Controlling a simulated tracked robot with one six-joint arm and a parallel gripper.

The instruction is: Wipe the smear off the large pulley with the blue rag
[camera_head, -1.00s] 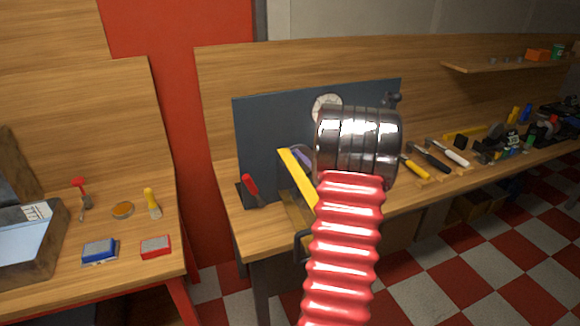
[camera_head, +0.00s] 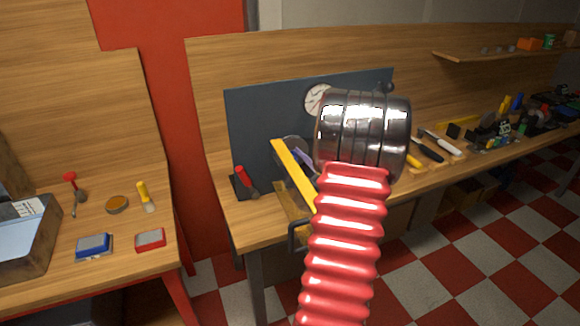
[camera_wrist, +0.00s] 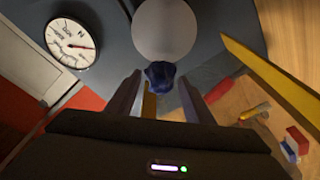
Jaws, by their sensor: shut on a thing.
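The blue rag (camera_wrist: 159,75) is a small crumpled dark-blue bundle between the fingertips of my gripper (camera_wrist: 160,88) in the wrist view. The gripper is shut on it. Just beyond the rag is a plain grey disc (camera_wrist: 167,28), which looks like the large pulley; the rag overlaps its lower edge in the picture, and I cannot tell whether they touch. No smear is clear on the visible face. In the head view, a dark round part (camera_head: 290,148) shows partly behind a yellow bar. My arm hides most of the gripper and the rag there.
The yellow bar (camera_head: 292,172) slants close to the gripper and also shows in the wrist view (camera_wrist: 275,75). A dark panel (camera_head: 258,125) with a white dial (camera_head: 318,100) stands behind.

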